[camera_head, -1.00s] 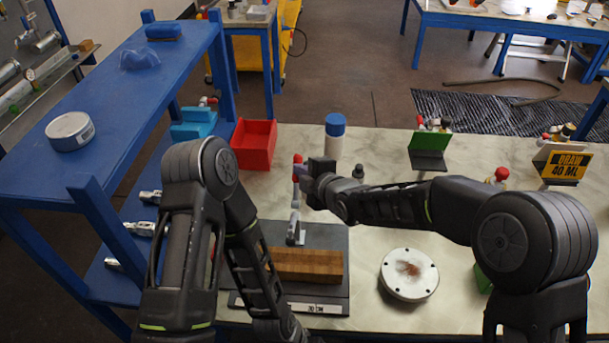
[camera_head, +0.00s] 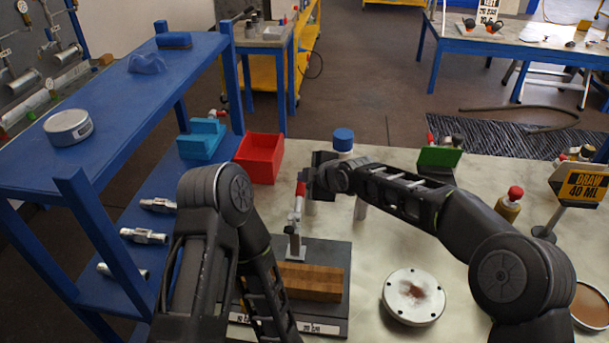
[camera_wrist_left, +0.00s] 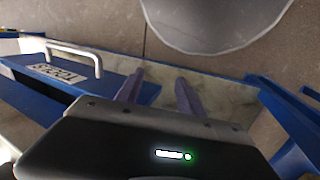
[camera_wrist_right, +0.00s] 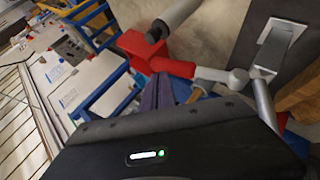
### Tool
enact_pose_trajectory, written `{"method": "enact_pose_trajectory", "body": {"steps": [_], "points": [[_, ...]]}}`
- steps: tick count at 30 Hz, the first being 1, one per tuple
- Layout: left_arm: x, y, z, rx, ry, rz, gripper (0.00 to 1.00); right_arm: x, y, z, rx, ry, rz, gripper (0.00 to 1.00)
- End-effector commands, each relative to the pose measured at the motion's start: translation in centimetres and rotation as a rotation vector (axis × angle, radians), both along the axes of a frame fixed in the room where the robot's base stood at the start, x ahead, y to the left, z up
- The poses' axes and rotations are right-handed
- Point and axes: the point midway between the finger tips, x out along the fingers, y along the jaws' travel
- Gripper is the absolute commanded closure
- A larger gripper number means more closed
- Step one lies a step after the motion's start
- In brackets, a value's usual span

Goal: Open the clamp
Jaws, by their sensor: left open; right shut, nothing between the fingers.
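The clamp (camera_head: 296,222) is a grey toggle clamp with a red handle (camera_head: 301,190). It stands upright at the back of a dark board (camera_head: 337,257), behind a wooden block. In the right wrist view its red grip (camera_wrist_right: 165,66) and grey linkage (camera_wrist_right: 236,79) lie just beyond my fingers. My right gripper (camera_wrist_right: 166,92) is shut and empty, close beside the red handle; I cannot tell whether it touches. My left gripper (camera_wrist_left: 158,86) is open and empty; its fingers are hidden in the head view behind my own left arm.
The wooden block (camera_head: 310,281) lies on the board. A red bin (camera_head: 259,158) and a blue-capped bottle (camera_head: 343,140) stand behind. A white flanged disc (camera_head: 413,296) lies at right. A blue shelf (camera_head: 120,95) bounds the left side.

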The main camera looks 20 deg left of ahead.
Motion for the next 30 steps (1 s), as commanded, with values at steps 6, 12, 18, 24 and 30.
{"method": "enact_pose_trajectory", "body": {"steps": [6,12,18,24,30], "points": [[0.03,-0.02,-0.68,-0.001,-0.001,0.000,0.55,0.23,0.13,-1.02,-0.001,-0.003,0.002,1.00],[0.05,-0.04,-0.74,-0.002,-0.002,-0.001,0.55,0.31,0.17,-1.12,-0.002,-0.004,0.003,1.00],[0.06,-0.04,-0.72,-0.002,-0.002,-0.001,0.55,0.32,0.17,-1.08,-0.002,-0.004,0.003,1.00],[0.06,-0.03,-0.75,-0.002,-0.002,-0.001,0.55,0.30,0.13,-1.03,-0.001,-0.005,0.002,1.00],[0.11,-0.05,-1.23,-0.003,-0.003,-0.001,0.55,-0.21,-0.67,-0.31,-0.001,-0.007,0.002,1.00]]}}
